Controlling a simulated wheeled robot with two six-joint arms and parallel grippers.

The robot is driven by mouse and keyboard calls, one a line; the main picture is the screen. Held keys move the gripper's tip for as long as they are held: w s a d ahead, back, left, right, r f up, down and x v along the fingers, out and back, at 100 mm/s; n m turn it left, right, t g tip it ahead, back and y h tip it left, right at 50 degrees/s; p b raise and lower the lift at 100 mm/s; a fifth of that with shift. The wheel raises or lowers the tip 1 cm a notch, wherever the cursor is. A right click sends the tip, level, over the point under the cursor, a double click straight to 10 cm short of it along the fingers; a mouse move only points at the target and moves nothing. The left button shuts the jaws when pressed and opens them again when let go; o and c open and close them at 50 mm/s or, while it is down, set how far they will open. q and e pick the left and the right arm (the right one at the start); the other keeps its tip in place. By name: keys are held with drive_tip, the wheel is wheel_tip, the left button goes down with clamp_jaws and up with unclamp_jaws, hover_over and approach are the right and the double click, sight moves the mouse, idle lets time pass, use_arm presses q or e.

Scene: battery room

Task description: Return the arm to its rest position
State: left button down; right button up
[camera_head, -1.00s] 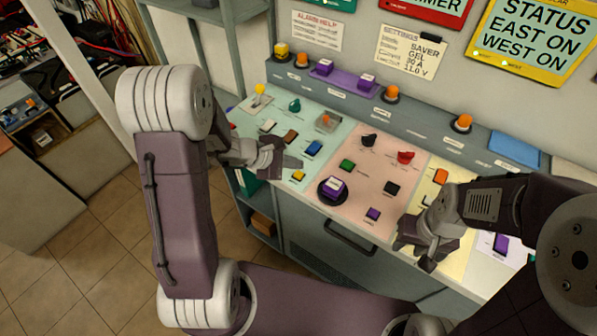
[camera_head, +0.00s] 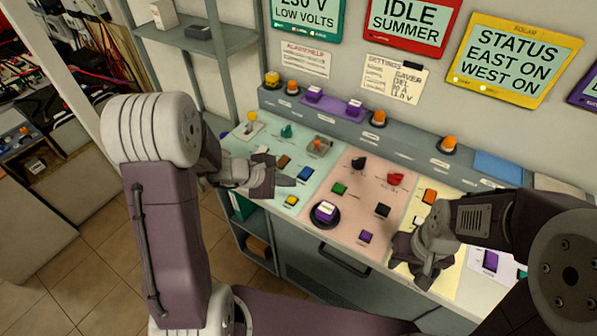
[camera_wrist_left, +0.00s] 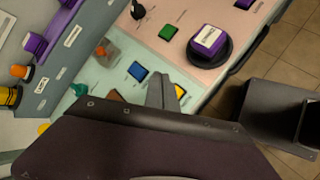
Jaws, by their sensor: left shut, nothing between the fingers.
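My left gripper (camera_head: 284,186) hangs over the left, pale green part of the control panel, near the blue button (camera_head: 305,174) and the yellow button (camera_head: 291,201). Its fingers are shut with nothing between them. In the left wrist view the fingers (camera_wrist_left: 162,92) show beside the blue button (camera_wrist_left: 137,71) and partly cover the yellow one. My right gripper (camera_head: 418,275) points down over the yellow part of the panel at the right; its fingers are dark and I cannot tell whether they are apart.
The sloped panel (camera_head: 340,217) carries several buttons, knobs and a large purple button on a black ring (camera_head: 325,213). Signs (camera_head: 515,58) hang on the wall behind. A shelf (camera_head: 222,42) stands at the back left. Tiled floor (camera_head: 101,262) is free at the lower left.

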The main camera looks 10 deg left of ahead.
use_arm(q)
drive_tip(key=shift+d, duration=0.1)
drive_tip(key=s+d+r+m+g, duration=0.2)
drive_tip(key=s+d+m+g, duration=0.3)
drive_tip(key=s+m, duration=0.45)
drive_tip(key=s+a+f+m+y, duration=0.3)
drive_tip(key=s+a+m+y, duration=0.3)
drive_tip(key=s+a+m, duration=0.1)
drive_tip(key=shift+s+a+m, duration=0.4)
drive_tip(key=shift+a+m, duration=0.35)
drive_tip(key=shift+a, duration=0.15)
